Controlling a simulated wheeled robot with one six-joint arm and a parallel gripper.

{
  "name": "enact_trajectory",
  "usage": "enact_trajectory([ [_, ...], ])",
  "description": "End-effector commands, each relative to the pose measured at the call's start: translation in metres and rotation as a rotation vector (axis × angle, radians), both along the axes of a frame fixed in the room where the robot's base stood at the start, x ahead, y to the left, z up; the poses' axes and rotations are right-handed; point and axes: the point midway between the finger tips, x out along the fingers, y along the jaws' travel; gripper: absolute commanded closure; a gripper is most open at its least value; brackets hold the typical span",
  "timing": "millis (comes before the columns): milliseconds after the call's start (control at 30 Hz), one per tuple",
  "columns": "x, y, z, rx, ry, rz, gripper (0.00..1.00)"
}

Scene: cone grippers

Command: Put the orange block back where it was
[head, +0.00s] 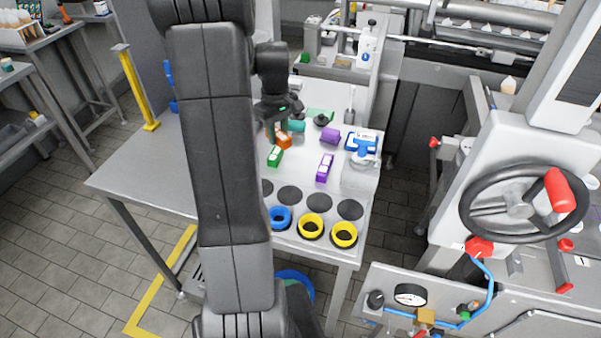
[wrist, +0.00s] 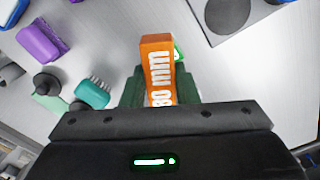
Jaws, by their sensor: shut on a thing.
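The orange block (wrist: 157,62) with white "80 mm" lettering sits between the green fingers of my gripper (wrist: 158,88) in the wrist view. My gripper is shut on it. In the head view the orange block (head: 284,141) shows just below my gripper (head: 278,127), over the back middle of the table. I cannot tell whether the block touches the table. A green block (head: 275,156) with a white label lies in front of it, and a bit of it shows behind the orange block in the wrist view (wrist: 178,52). A purple block (head: 325,168) lies to the right.
A teal brush (head: 296,126), a purple brush (head: 330,135) and a blue-and-white tool (head: 364,143) stand around the gripper. Dark round spots (head: 290,195), a blue ring (head: 280,218) and yellow rings (head: 311,227) line the front. My arm hides the table's middle left.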

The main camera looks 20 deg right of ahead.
Motion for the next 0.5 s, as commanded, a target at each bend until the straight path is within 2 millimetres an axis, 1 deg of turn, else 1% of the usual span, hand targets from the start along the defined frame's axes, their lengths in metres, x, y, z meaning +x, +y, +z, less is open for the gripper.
enact_trajectory([
  [33,-0.005,-0.014,0.0,-0.002,-0.004,0.018,1.0],
  [133,-0.015,-0.033,0.008,-0.002,-0.004,0.067,1.0],
  [233,-0.022,-0.044,0.012,-0.001,-0.003,0.102,1.0],
  [333,-0.026,-0.05,0.014,0.0,0.0,0.122,1.0],
  [433,-0.027,-0.052,0.003,0.001,0.003,0.129,1.0],
  [500,-0.028,-0.052,-0.011,0.002,0.005,0.129,1.0],
])
